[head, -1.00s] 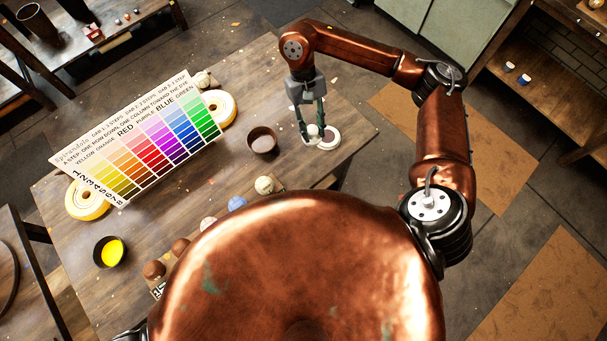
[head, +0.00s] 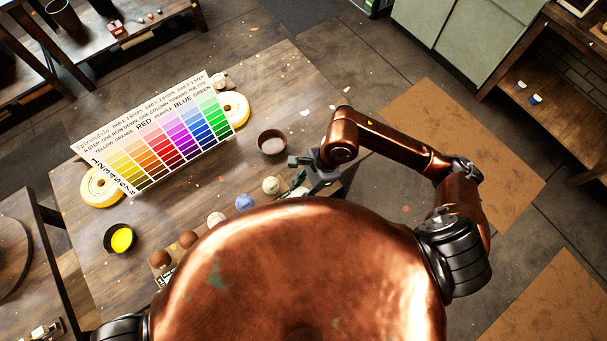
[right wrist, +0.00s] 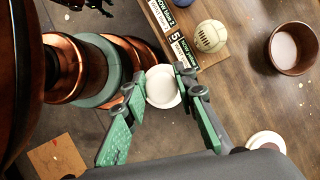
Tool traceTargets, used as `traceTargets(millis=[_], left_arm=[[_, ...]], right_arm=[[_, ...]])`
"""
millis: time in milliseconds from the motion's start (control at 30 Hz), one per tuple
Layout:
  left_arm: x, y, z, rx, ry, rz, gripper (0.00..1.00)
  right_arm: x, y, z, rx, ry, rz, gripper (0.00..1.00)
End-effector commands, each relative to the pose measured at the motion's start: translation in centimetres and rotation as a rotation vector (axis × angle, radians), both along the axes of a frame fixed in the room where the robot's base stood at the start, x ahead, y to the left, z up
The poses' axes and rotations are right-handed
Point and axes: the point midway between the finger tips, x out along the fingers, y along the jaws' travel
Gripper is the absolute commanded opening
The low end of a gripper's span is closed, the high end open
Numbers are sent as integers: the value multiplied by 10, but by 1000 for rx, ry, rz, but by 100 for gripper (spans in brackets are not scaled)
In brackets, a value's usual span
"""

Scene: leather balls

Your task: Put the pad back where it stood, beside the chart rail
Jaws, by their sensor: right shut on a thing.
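A round white pad (right wrist: 162,86) is held between the fingertips of my right gripper (right wrist: 160,95) in the right wrist view. In the head view my right gripper (head: 294,188) is near the front table edge, right of the pale ball, and the pad cannot be made out there. The colour chart (head: 160,130) leans at the table's left, between two yellow-white rolls. A labelled strip (right wrist: 172,35) runs along the table edge beside the pad in the right wrist view; I cannot tell whether it is the chart rail. My left gripper is out of view.
A pale ball (head: 271,185), a blue ball (head: 244,203) and brown balls line the front edge. A brown bowl (head: 272,143) stands behind them. A yellow paint bowl (head: 121,238) is at left. A white-topped round thing (right wrist: 266,142) lies on the table. The table's middle is clear.

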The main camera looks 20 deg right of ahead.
Motion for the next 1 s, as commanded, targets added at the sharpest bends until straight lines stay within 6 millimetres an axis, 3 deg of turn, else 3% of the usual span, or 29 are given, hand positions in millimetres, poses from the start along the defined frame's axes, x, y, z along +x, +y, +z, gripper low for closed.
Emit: traceTargets(millis=[267, 700, 1000], left_arm=[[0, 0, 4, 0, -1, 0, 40], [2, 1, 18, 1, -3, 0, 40], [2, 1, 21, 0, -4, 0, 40]], right_arm=[[-2, 9, 5, -1, 4, -157, 6], [83, -27, -43, -2, 10, -163, 6], [114, -40, -83, -1, 5, -158, 6]])
